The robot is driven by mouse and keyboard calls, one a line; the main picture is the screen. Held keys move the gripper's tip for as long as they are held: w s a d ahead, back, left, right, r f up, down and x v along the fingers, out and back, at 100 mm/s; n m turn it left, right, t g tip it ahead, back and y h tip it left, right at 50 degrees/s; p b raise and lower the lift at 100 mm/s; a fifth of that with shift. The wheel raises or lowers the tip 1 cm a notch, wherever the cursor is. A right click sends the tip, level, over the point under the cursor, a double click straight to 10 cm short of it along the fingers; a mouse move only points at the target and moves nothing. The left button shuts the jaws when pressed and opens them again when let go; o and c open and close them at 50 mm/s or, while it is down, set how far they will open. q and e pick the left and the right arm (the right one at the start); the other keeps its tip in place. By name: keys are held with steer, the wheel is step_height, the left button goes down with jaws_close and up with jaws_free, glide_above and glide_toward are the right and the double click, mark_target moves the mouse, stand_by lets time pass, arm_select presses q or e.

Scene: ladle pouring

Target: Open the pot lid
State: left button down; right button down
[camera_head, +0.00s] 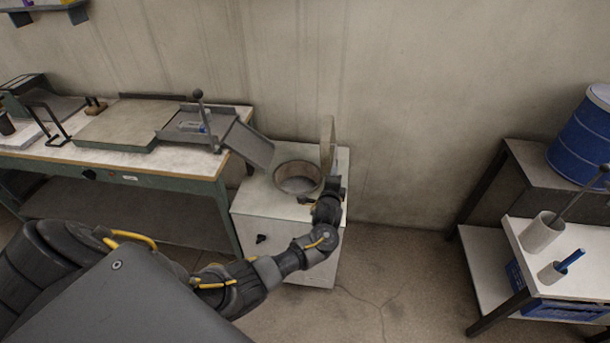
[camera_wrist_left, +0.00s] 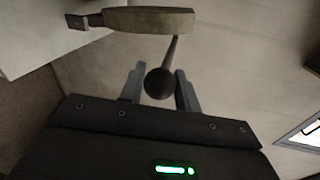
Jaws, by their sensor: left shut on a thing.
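The pot (camera_head: 283,187) is a round opening in the top of a white cabinet, and it is uncovered. Its lid (camera_head: 328,143) stands upright at the right side of the opening. In the left wrist view the lid (camera_wrist_left: 150,20) shows edge-on, with a thin rod ending in a dark ball knob (camera_wrist_left: 159,84). My left gripper (camera_head: 329,187) is at the right of the pot, beside the lid. In its wrist view the fingers (camera_wrist_left: 160,88) are shut on the ball knob. My right gripper is not in view.
The white cabinet (camera_head: 262,222) stands against the wall. A workbench (camera_head: 190,163) with a sloped metal chute (camera_head: 250,143) is on its left. At the right are a blue drum (camera_head: 582,135) and a white table (camera_head: 520,238) with two cylinders. The floor between is clear.

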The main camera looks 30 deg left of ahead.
arm_select(q)
steer(key=shift+w+d+f+m, duration=0.1)
steer(key=shift+w+d+m, duration=0.3)
steer(key=shift+d, duration=0.4)
steer(key=shift+w+d+m, duration=0.35)
steer(key=shift+w+d, duration=0.05)
steer(key=shift+d, duration=0.45)
steer(key=shift+w+d+f+m, duration=0.1)
steer(key=shift+w+d+m, duration=0.3)
steer(key=shift+d, duration=0.4)
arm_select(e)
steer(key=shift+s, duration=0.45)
arm_select(q)
steer(key=shift+y, duration=0.4)
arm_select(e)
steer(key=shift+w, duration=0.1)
arm_select(q)
steer(key=c, duration=1.1)
jaws_free()
steer(key=shift+o, duration=0.2)
steer(key=shift+f, duration=0.1)
steer(key=v, duration=1.1)
steer(key=shift+r, duration=0.25)
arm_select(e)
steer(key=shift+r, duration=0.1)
arm_select(q)
steer(key=shift+w+a+n, duration=0.1)
steer(key=shift+a+n, duration=0.05)
steer(key=shift+n, duration=0.1)
